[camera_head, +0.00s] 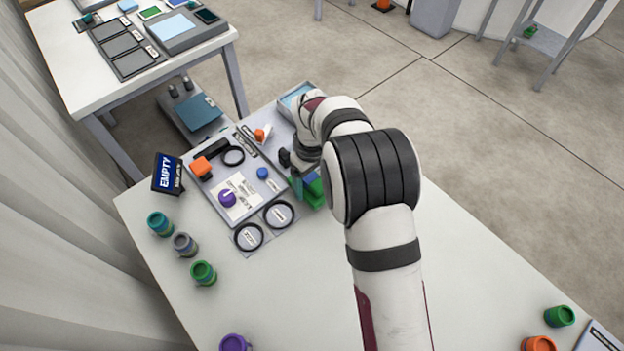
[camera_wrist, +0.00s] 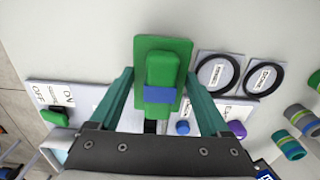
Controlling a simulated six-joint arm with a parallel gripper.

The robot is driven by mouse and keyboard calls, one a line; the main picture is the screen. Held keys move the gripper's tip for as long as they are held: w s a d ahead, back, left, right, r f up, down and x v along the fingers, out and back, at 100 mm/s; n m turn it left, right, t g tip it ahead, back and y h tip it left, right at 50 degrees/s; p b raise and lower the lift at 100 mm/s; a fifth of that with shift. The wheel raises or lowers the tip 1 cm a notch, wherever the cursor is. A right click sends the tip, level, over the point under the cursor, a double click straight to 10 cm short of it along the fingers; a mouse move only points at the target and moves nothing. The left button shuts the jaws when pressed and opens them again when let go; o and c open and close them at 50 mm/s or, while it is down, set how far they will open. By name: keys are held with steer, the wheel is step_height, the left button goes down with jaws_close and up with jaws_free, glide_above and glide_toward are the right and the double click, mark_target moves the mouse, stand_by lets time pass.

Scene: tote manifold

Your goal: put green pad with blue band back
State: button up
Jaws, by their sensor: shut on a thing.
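The green pad (camera_wrist: 178,111) with a raised green grip and a blue band (camera_wrist: 160,94) across it is in the middle of the wrist view. My gripper (camera_wrist: 160,76) has one teal finger along each side of the pad and is shut on it. In the head view the green pad (camera_head: 315,190) shows at the right edge of the panel, partly hidden by my arm, and my gripper (camera_head: 299,184) is there too. I cannot tell whether the pad is touching the surface below.
An "EMPTY" sign (camera_head: 168,174) and several cups (camera_head: 203,272) stand left. The table's middle front is clear.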

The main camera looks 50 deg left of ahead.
mark_target(312, 179)
steer(key=shift+f, duration=0.2)
steer(key=shift+f, duration=0.4)
steer(key=o, duration=1.2)
steer(key=shift+c, duration=0.2)
step_height(312, 179, up, 13)
steer(key=w+d+r+m, duration=0.2)
steer(key=d+r+m, duration=0.2)
steer(key=d, duration=0.5)
steer(key=w+d+r+m, duration=0.2)
steer(key=d+r+m, duration=0.2)
steer(key=d, duration=0.6)
steer(key=s+d+r+m+y, duration=0.1)
steer(key=s+d+m, duration=0.35)
steer(key=d, duration=0.35)
steer(key=s+d+m, duration=0.3)
steer(key=d+m, duration=0.2)
steer(key=d, duration=0.3)
steer(key=s+d+f+m, duration=0.2)
steer(key=s+d+m, duration=0.2)
steer(key=s+m, duration=0.2)
steer(key=shift+s+f+y, duration=0.35)
steer(key=shift+s+y, duration=0.05)
steer(key=shift+s, duration=0.55)
